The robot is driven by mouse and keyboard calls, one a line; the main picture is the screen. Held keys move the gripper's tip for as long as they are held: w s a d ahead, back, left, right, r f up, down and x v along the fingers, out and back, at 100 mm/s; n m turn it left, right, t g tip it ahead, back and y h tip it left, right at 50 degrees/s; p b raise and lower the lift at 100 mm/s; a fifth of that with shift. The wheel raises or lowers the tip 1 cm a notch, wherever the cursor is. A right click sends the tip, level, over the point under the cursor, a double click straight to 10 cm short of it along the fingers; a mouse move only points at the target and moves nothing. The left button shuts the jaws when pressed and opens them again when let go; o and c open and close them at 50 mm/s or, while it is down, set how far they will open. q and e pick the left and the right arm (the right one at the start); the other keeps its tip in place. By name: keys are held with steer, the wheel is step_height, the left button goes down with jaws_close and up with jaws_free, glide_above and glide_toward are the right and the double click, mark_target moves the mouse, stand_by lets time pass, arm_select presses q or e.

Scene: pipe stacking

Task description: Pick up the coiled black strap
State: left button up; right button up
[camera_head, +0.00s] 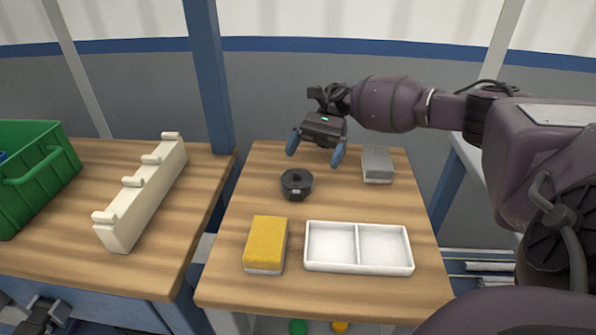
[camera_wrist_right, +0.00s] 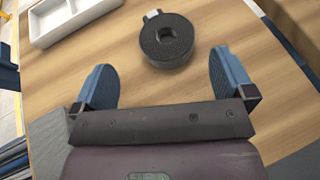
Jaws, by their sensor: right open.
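A yellow sponge (camera_head: 266,242) and a white two-compartment tray (camera_head: 358,268) lie in front of the coil. A grey block (camera_head: 377,165) lies to its right. A cream rack (camera_head: 140,200) and a green crate (camera_head: 40,178) stand on the left table. Bare wood surrounds the coil.

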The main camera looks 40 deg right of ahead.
mark_target(297, 179)
steer(key=shift+s+a+f, duration=0.2)
steer(key=shift+a+f, duration=0.15)
steer(key=shift+a, duration=0.2)
steer(key=shift+w+a+r+x, duration=0.1)
steer(key=shift+x, duration=0.8)
steer(key=shift+w+a+r+x, duration=0.1)
steer(key=shift+x, duration=0.75)
steer(key=shift+w+r+x, duration=0.1)
steer(key=shift+w+x, duration=0.05)
steer(key=shift+x, duration=0.75)
steer(key=c, duration=1)
